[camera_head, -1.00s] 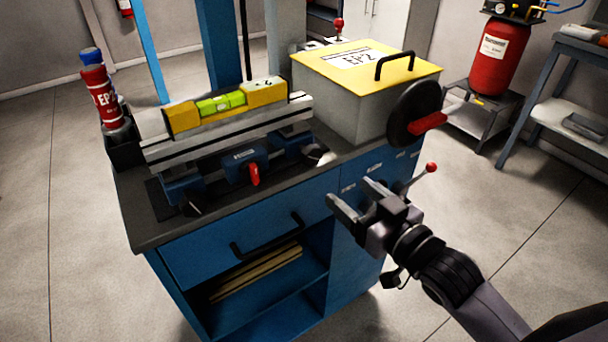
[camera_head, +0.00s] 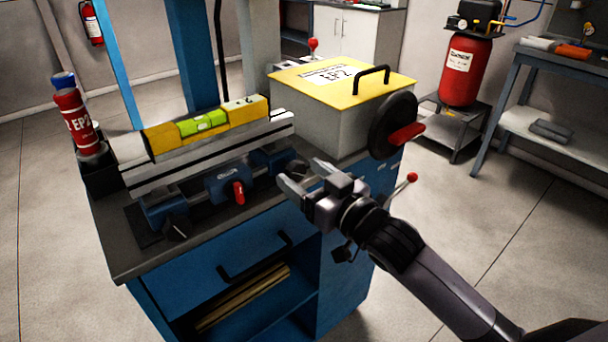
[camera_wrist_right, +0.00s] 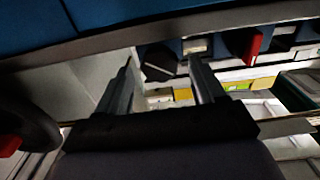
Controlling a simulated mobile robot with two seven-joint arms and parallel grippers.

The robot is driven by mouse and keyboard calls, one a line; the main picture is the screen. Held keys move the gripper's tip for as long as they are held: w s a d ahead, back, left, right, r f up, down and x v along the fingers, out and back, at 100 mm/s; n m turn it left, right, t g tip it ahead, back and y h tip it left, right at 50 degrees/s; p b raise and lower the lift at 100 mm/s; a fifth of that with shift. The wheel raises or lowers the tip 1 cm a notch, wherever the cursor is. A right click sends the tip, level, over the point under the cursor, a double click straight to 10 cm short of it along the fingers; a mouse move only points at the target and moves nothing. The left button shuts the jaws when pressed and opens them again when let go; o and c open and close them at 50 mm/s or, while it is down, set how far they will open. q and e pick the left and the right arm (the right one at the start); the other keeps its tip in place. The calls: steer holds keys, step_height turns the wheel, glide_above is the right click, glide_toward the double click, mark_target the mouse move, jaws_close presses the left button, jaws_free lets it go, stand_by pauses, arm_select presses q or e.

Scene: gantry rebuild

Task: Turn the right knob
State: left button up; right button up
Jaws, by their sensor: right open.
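The right knob (camera_head: 299,167) is a dark knob at the right end of the blue clamp fixture (camera_head: 222,185) on the bench, partly hidden by my right gripper (camera_head: 298,174). In the right wrist view the black knob (camera_wrist_right: 157,62), with a pale line across it, shows between the two fingertips of the right gripper (camera_wrist_right: 162,68). That gripper is open and empty, its fingers pointing at the knob. I cannot tell whether they reach around it. A matching left knob (camera_head: 176,228) sits at the fixture's other end. My left gripper is not in view.
A red lever (camera_head: 238,192) is at the fixture's middle. A yellow level (camera_head: 205,124) lies on the rail above. A yellow-lidded box (camera_head: 335,118) with a black handwheel (camera_head: 392,125) stands close right of the gripper. A red-tipped lever (camera_head: 411,177) sticks out near my arm.

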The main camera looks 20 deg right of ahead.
steer(key=shift+w+a, duration=0.1)
steer(key=shift+w, duration=0.15)
steer(key=c, duration=1)
steer(key=shift+r+m+p, duration=0.15)
steer(key=shift+m+p, duration=0.65)
steer(key=shift+p, duration=0.15)
steer(key=m+p, duration=0.2)
steer(key=m, duration=0.1)
steer(key=shift+p, duration=0.4)
steer(key=shift+m+p, duration=0.75)
steer(key=shift+m, duration=0.25)
steer(key=shift+m+p, duration=0.4)
steer(key=shift+m, duration=0.1)
